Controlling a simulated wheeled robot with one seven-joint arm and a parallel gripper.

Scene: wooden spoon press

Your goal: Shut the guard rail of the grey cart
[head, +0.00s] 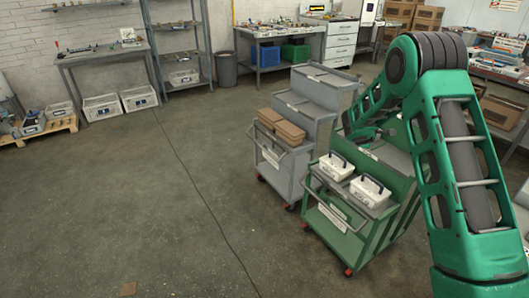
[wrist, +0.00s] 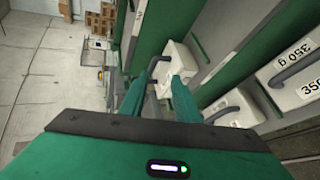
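The grey cart (head: 312,88) stands in the middle of the head view, with stepped shelves and brown boxes (head: 282,125) on its lower step. Its guard rail (head: 268,148) is a thin grey bar at the front, below the boxes; its exact angle is hard to tell. In the wrist view my gripper (wrist: 157,88) has its two green fingers apart. A thin dark bar or handle shows between or behind them; I cannot tell whether they touch it. In the head view my arm hides much of the gripper, which is over the back of the green cart.
The green cart (head: 372,233) stands close to the grey cart's right, carrying two white handled boxes (head: 370,190). White boxes also show in the wrist view (wrist: 298,75). Workbenches and shelving line the walls.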

